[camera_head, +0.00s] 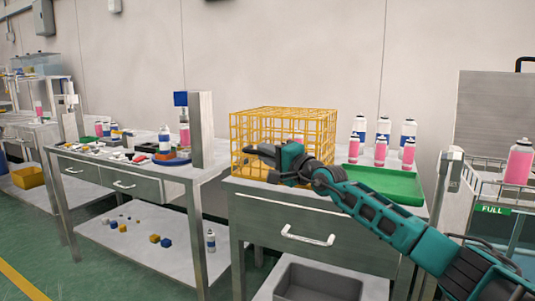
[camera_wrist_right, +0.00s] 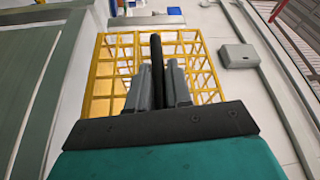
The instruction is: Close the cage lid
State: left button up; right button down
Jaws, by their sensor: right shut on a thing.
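The yellow wire cage (camera_head: 285,117) stands on the middle bench in the head view. It also fills the middle of the right wrist view (camera_wrist_right: 97,72). Its top and sides form a box; I cannot tell the lid apart or how far it stands open. My right gripper (camera_head: 260,151) is at the cage's front. In the wrist view its grey fingers (camera_wrist_right: 158,85) are shut on a dark upright handle (camera_wrist_right: 156,48) in front of the yellow bars. My gripper and arm hide the cage's lower front right. My left gripper is not in view.
A grey post (camera_head: 201,130) and a bench with small parts stand to the left. A pink can (camera_head: 519,163) sits at the far right.

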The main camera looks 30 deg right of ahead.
jog(key=shift+a+f, duration=0.1)
jog(key=shift+f, duration=0.45)
jog(key=c, duration=1.2)
grip_release()
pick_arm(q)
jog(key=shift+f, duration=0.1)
pick_arm(e)
jog(key=shift+o, duration=0.4)
jog(key=shift+r, duration=0.1)
jog(key=shift+r, duration=0.1)
jog(key=shift+s, duration=0.1)
jog(key=shift+s+d+p, duration=0.3)
jog(key=shift+s+p, duration=0.1)
jog(key=shift+s, duration=0.1)
pick_arm(q)
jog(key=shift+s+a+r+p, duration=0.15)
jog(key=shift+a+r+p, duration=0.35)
jog(key=shift+p, duration=0.45)
pick_arm(e)
jog(key=v, duration=1.1)
jog(key=shift+s, duration=0.35)
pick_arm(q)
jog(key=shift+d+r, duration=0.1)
